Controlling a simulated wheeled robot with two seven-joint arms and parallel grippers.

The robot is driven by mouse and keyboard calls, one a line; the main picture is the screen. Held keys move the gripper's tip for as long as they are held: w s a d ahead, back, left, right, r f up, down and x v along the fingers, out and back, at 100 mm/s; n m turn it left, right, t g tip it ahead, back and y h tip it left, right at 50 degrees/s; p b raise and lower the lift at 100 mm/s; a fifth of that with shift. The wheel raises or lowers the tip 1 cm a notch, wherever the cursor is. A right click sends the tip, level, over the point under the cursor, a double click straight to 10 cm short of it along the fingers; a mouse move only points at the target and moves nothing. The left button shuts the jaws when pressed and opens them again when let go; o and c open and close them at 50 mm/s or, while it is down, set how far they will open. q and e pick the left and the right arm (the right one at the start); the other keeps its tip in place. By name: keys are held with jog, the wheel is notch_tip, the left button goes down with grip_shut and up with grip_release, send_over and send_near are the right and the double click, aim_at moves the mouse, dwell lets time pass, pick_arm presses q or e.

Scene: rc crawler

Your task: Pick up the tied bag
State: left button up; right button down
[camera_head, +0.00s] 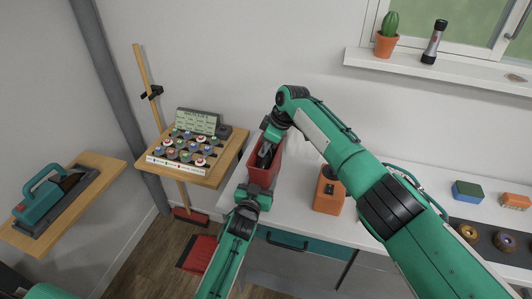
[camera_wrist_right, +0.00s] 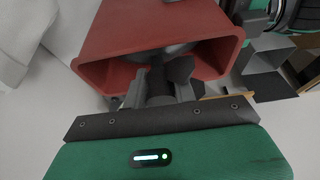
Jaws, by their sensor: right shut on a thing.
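The red bin (camera_head: 264,170) stands at the left end of the white counter. In the right wrist view the bin (camera_wrist_right: 110,40) has its open mouth toward my right gripper. A grey bag (camera_wrist_right: 178,50) shows partly inside it; its tie is hidden behind the fingers. My right gripper (camera_head: 264,156) reaches into the bin from above. In the right wrist view its fingers (camera_wrist_right: 160,82) are inside the mouth, shut on the bag. My left arm comes up from below, and its gripper (camera_head: 250,192) is close to the bin's near side; its fingertips are not clear.
An orange box (camera_head: 329,192) stands right of the bin on the counter (camera_head: 295,190). A wooden shelf (camera_head: 215,178) with a tray of coloured pieces is at the left. A red dustpan (camera_head: 198,254) lies on the floor. My right arm crosses above the counter.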

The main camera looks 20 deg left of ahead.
pick_arm(q)
jog(key=shift+f, duration=0.25)
pick_arm(e)
notch_tip(320, 180, up, 18)
jog(key=shift+f, duration=0.25)
pick_arm(q)
jog(key=o, duration=1.1)
jog(key=shift+s, duration=0.1)
